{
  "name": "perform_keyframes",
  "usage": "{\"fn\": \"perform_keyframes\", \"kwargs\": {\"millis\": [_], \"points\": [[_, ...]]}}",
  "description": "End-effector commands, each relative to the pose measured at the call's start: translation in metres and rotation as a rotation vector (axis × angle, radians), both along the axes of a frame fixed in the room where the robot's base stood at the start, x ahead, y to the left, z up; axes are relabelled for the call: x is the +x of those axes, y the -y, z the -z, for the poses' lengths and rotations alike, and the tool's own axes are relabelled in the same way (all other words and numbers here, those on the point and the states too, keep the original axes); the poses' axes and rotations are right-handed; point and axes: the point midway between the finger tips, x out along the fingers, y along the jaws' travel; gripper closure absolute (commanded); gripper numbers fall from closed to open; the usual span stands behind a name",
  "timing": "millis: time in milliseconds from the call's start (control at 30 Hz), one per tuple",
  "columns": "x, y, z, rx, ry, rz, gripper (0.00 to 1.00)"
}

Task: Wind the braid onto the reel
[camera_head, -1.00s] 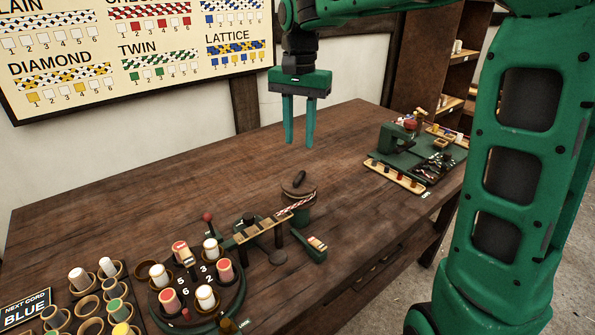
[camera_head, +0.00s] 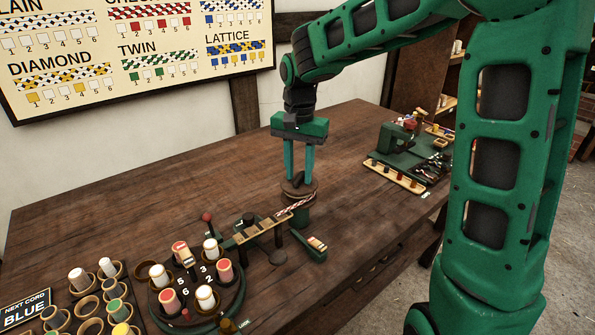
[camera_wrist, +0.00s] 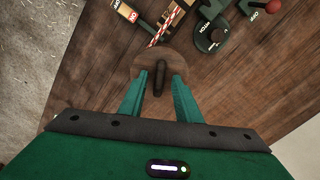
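The reel (camera_head: 313,189) has a round wooden top on a green base and stands on the bench right of the braiding gear. In the wrist view, a dark knob (camera_wrist: 159,76) lies across the reel top (camera_wrist: 140,66). The red-and-white braid (camera_head: 294,206) runs from the wooden guide (camera_head: 262,228) to the reel; it also shows in the wrist view (camera_wrist: 162,27). My gripper (camera_head: 299,178) is open just above the reel, its two fingers on either side of the knob. I cannot tell whether they touch it.
A round stand with red and white bobbins (camera_head: 238,290) is at the front left, beside a bobbin rack (camera_head: 100,290). A small lever box (camera_head: 313,248) stands close to the reel. A green tool station (camera_head: 410,155) is at the back right. The bench's middle back is clear.

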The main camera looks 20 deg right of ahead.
Motion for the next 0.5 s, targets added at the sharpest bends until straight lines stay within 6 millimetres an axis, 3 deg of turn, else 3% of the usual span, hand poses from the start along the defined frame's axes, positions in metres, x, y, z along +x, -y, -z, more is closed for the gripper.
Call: {"fn": "perform_keyframes", "kwargs": {"millis": [133,267,500], "points": [[-0.0001,0.0001,-0.0001,0.0,0.0,0.0,0.72],[-0.0001,0.0001,-0.0002,0.0,0.0,0.0,1.0],[0.0003,-0.0004,-0.0005,0.001,0.001,-0.006,1.0]]}}
